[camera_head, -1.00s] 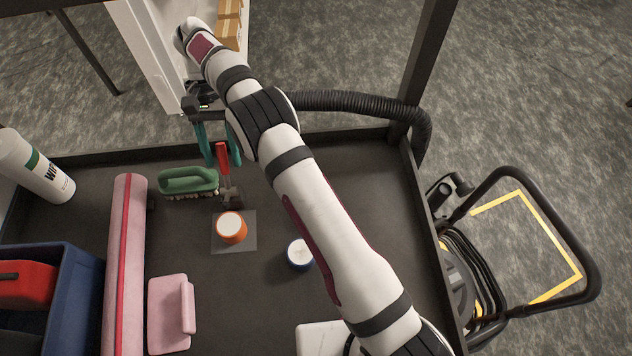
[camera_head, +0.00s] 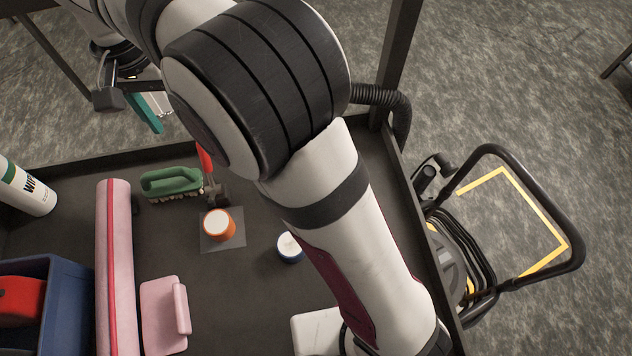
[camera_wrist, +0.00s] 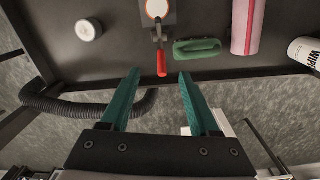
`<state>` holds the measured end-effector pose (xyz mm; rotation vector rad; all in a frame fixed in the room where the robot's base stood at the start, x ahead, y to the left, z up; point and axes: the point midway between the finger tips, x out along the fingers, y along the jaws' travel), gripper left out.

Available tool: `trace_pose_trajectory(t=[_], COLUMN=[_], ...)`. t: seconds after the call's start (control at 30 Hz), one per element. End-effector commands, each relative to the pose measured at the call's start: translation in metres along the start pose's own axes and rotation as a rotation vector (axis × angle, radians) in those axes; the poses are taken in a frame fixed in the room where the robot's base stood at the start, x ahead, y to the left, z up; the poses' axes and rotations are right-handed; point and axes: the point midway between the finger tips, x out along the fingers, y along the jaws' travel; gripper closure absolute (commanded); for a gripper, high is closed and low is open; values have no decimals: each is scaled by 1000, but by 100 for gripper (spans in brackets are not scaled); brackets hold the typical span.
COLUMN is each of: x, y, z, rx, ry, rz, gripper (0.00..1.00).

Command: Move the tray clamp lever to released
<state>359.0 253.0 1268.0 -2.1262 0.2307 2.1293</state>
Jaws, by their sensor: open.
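The tray clamp has a red lever handle (camera_head: 205,161) and a dark metal base at the back of the dark tray (camera_head: 265,225). In the head view, my arm hides part of the handle. In the wrist view the red handle (camera_wrist: 161,61) points toward my gripper, away from an orange, white-topped container (camera_wrist: 157,9). That container (camera_head: 219,224) sits on a grey square plate beside the clamp. My gripper (camera_wrist: 160,73) is open and empty, its teal fingers short of the handle and apart from it. In the head view, one teal finger (camera_head: 148,112) shows beyond the tray's back edge.
A green brush (camera_head: 171,182) lies left of the clamp. A blue-and-white container (camera_head: 290,246) stands to the right. A pink roll (camera_head: 118,265), a pink block (camera_head: 163,315), a blue bin (camera_head: 68,305) and a wipes canister (camera_head: 25,188) are left. A black hose (camera_head: 385,97) runs behind.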

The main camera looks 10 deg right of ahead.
Motion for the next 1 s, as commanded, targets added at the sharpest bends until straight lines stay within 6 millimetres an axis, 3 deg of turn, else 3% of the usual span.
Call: trace_pose_trajectory(t=[0.07, 0.4, 0.8, 1.0], x=[-22, -32, -20, -7], y=[-1, 97, 191, 218], z=[0, 20, 79, 109], rx=[0, 70, 158, 194], ry=[3, -36, -66, -72], rz=[-4, -35, -86, -109], gripper=[38, 38, 38, 38])
